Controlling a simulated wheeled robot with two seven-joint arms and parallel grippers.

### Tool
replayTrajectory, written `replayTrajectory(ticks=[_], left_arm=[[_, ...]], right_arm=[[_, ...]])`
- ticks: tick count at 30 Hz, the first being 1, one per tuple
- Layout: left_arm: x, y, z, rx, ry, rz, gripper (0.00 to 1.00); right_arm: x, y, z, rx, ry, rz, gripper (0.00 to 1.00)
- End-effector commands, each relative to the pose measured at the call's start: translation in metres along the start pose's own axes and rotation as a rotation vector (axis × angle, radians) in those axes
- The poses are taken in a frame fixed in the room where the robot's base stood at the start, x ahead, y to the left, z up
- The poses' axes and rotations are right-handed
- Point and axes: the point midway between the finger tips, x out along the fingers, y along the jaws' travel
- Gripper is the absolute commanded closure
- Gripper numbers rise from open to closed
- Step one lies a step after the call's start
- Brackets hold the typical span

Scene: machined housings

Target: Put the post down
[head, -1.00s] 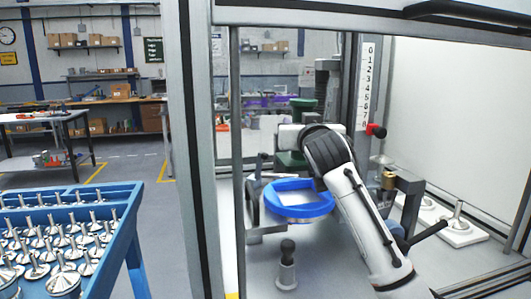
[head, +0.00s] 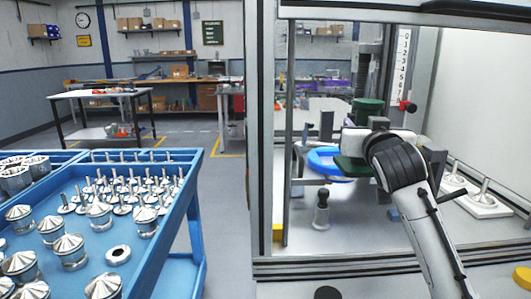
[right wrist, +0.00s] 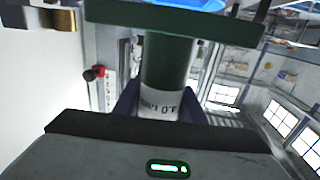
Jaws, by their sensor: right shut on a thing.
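My right gripper (head: 352,139) is shut on a dark green post. In the head view the post's round top (head: 368,108) shows above the gripper and its flat green base plate (head: 352,168) below. In the right wrist view, the gripper's dark fingers (right wrist: 160,108) are on both sides of the green cylinder (right wrist: 168,65), which has a white label. The base plate (right wrist: 165,27) also shows there. The post looks held up, with the base in front of part of a blue ring (head: 322,160). My left gripper is out of view.
The framed cell has a floor strip (head: 350,237) clear at the front. A black-knobbed piece (head: 321,210) stands left of the arm. White blocks with pins (head: 484,203) are at the right. A blue cart (head: 195,215) with metal parts stands outside, left of the frame upright (head: 262,130).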

Motion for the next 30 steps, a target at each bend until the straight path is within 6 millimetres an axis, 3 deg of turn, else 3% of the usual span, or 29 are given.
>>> replayTrajectory(ticks=[4,18,30], left_arm=[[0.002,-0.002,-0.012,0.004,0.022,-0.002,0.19],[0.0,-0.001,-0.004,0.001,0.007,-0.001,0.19],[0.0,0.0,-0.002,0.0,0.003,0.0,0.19]], right_arm=[[-0.03,0.002,0.019,0.001,0.01,-0.011,1.0],[-0.154,0.013,0.118,0.001,0.007,-0.049,1.0],[-0.243,0.02,0.19,0.002,0.004,-0.076,1.0]])
